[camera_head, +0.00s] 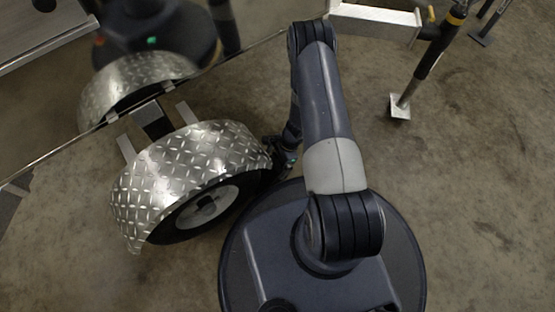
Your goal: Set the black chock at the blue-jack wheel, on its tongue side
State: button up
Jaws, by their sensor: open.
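A wheel (207,206) with a black tyre and grey rim sits under a silver diamond-plate fender (190,160), left of my base. My gripper (273,147) is low beside the right end of this fender and tyre, small and dark, partly hidden against the tyre. It is open. I cannot make out a black chock; anything dark at the tyre's right end blends with the gripper. A jack (431,58) with a yellow band and a square foot stands at upper right. No blue jack can be made out.
The trailer's shiny side wall (190,70) runs diagonally behind the fender and mirrors it. A silver frame beam (375,20) leads to the jack at the top. Another dark post with a foot (482,38) stands at far upper right. The concrete floor (480,190) at right is clear.

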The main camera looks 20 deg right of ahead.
jog(key=shift+c, duration=0.6)
jog(key=c, duration=1.2)
jog(key=shift+a, duration=0.1)
